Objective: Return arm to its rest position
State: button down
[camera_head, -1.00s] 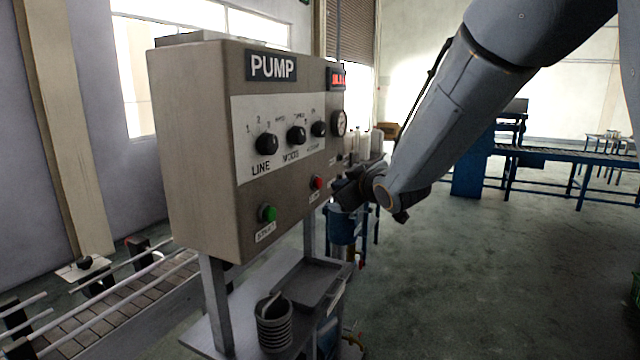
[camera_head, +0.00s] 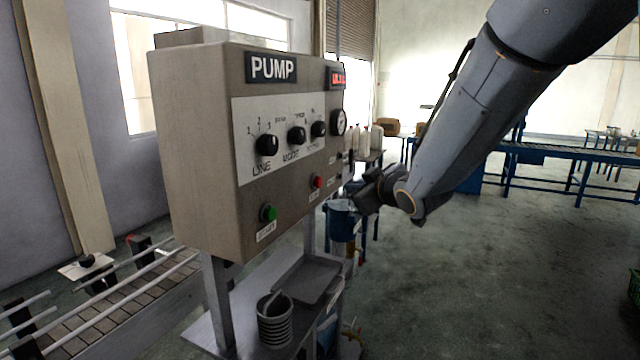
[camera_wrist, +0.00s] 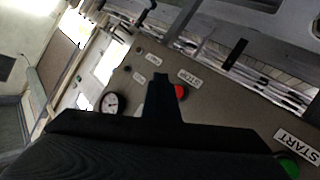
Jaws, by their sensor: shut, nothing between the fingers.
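My arm reaches in from the upper right of the head view, and my gripper (camera_head: 362,196) is at its lower left end, just right of the pump panel (camera_head: 195,150). In the wrist view my gripper (camera_wrist: 160,78) is shut and empty, seen dark against the panel face. The red stop button (camera_wrist: 181,92) shows just right of the fingertips there. It also shows in the head view (camera_head: 317,182), left of my gripper with a gap between. The green start button (camera_head: 268,213) sits lower on the panel.
A gauge (camera_head: 339,122) and several black knobs sit on the panel. Below is a stand with a grey tray (camera_head: 306,281) and a ribbed cup (camera_head: 274,322). A blue container (camera_head: 340,222) stands behind my gripper.

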jog(key=s+d+f+m+g+h+b, duration=0.3)
jog(key=s+d+f+m+g+h, duration=0.25)
jog(key=s+d+f, duration=0.8)
jog(key=s+d+f+m+g+b, duration=0.1)
jog(key=s+d+f+m+g, duration=0.1)
jog(key=s+f, duration=0.3)
jog(key=s+d+f+m+g+h+b, duration=0.1)
jog(key=s+f, duration=0.5)
jog(key=s, duration=0.6)
jog(key=d+m+g, duration=0.1)
jog(key=m+g, duration=0.1)
jog(key=g, duration=0.1)
jog(key=shift+s+d, duration=0.3)
jog(key=shift+d, duration=0.05)
jog(key=shift+d, duration=0.1)
